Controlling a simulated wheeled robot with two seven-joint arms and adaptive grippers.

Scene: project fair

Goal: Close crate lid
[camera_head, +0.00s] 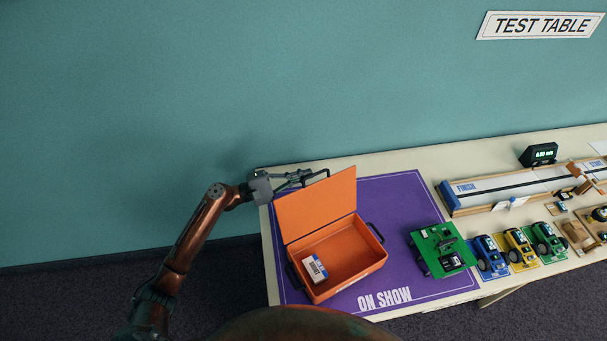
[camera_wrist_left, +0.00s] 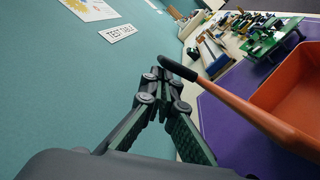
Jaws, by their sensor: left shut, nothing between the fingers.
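The orange crate (camera_head: 345,262) stands on a purple mat with its lid (camera_head: 318,207) raised, hinged at the back. A small white box with a label (camera_head: 314,269) lies inside the crate. My left gripper (camera_head: 306,174) is shut and empty at the upper left of the lid, behind its top edge. In the left wrist view the fingers (camera_wrist_left: 166,72) are closed at the tips, close to a dark handle on the lid's edge (camera_wrist_left: 235,101). I cannot tell whether they touch it. My right gripper is not in view.
The purple "ON SHOW" mat (camera_head: 405,195) covers the table's left end. A green circuit-board model (camera_head: 441,250) stands right of the crate, with blue (camera_head: 489,256), yellow (camera_head: 518,249) and green (camera_head: 547,241) cars further right. A track (camera_head: 510,187) and a timer (camera_head: 539,154) are behind them. The wall is close behind the table.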

